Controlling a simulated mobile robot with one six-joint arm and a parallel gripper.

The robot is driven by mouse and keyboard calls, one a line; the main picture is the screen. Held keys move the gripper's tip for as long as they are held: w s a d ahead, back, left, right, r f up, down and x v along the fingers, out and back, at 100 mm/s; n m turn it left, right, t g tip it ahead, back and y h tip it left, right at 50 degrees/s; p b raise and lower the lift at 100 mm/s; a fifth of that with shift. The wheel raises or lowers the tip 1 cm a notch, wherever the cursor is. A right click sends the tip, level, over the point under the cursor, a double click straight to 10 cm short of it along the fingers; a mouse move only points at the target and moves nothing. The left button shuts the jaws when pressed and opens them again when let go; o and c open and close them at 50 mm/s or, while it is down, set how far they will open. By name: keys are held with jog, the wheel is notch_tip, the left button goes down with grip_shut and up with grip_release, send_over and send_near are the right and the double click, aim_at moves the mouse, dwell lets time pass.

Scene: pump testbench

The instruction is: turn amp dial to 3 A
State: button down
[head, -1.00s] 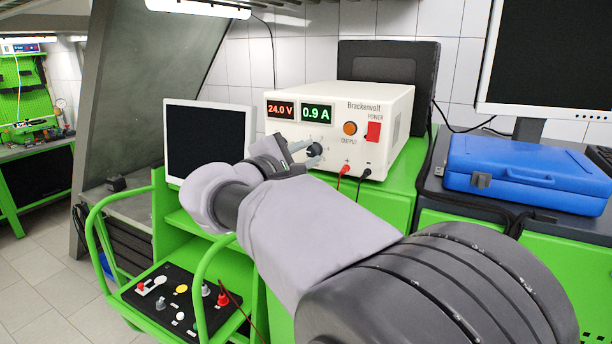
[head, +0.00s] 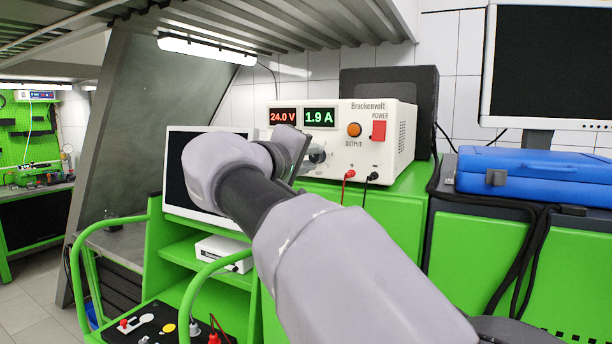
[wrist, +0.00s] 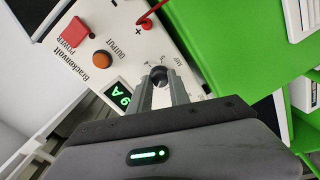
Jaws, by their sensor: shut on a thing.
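The cream Brackenvolt power supply (head: 400,140) stands on the green cabinet. Its voltage display (head: 283,117) reads 24.0 V and its amp display (head: 319,118) reads 1.9 A. The black amp dial (wrist: 158,73) sits low on the front panel, seen between my fingers in the wrist view and partly hidden by my gripper in the head view. My gripper (wrist: 160,88) is shut on the dial, one finger on each side. In the head view my gripper (head: 302,157) reaches the panel from the left.
The orange output button (head: 354,130), red power switch (head: 379,131) and the red (head: 348,175) and black (head: 373,178) plugs are right of the dial. A dark monitor (head: 180,180) stands left, close behind my arm. A blue case (head: 540,175) lies on the right.

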jog(key=m+b, duration=0.3)
jog(key=m, duration=0.1)
jog(key=m+b, duration=0.2)
jog(key=shift+f+t+y+b, duration=0.25)
jog(key=shift+t+y+b, duration=0.05)
jog(key=m+b, duration=0.3)
jog(key=m, duration=0.1)
jog(key=shift+d+r+m, duration=0.1)
jog(key=shift+r+m, duration=0.05)
jog(key=shift+m, duration=0.15)
jog(key=c, duration=1.2)
grip_release()
jog(key=shift+c, duration=0.2)
jog(key=shift+s, duration=0.1)
jog(key=v, duration=1.7)
jog(key=shift+s, duration=0.2)
